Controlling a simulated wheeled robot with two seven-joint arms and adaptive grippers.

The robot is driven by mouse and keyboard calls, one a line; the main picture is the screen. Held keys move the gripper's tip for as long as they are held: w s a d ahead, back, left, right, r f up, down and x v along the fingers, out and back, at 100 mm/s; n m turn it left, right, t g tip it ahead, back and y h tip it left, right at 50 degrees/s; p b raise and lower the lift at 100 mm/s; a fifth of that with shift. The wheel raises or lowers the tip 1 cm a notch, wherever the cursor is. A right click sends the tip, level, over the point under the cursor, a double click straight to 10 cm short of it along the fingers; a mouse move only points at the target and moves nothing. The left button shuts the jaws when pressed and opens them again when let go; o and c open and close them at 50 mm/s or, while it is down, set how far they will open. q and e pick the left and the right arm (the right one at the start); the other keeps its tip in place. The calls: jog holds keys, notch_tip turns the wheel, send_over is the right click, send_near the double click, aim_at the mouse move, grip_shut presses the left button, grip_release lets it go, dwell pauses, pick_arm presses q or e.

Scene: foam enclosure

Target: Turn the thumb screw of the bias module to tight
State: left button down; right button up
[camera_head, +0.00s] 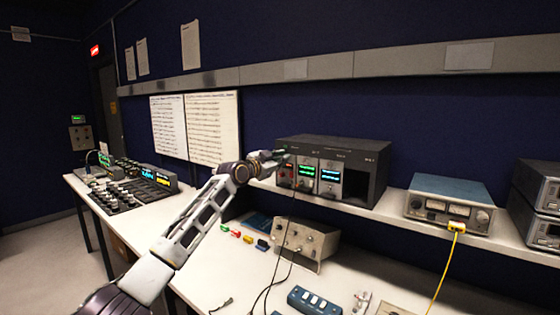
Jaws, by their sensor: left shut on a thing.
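A dark rack case (340,148) stands on the raised shelf, with narrow modules in its left part and an empty bay at its right. A module with a red display (285,172) is at the far left. Beside it are modules with a green display (306,170) and a cyan display (330,174). Labels are too small to read, so I cannot tell which is the bias module. My left gripper (284,156) is at the top of the leftmost module, shut on what appears to be its thumb screw. The gripper hides the screw. My right gripper is not in view.
A beige instrument (306,240) with knobs and leads sits on the bench below. A blue-topped meter unit (450,198) with a yellow cable stands on the shelf to the right. A mixer console (125,190) is at the left. Small coloured parts lie near the beige instrument.

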pick_arm(q)
jog(key=shift+f, duration=0.3)
jog(key=c, duration=1.4)
grip_release()
jog(key=shift+v, duration=5.95)
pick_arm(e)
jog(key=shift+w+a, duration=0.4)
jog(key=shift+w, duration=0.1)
pick_arm(q)
jog(key=shift+r, duration=0.1)
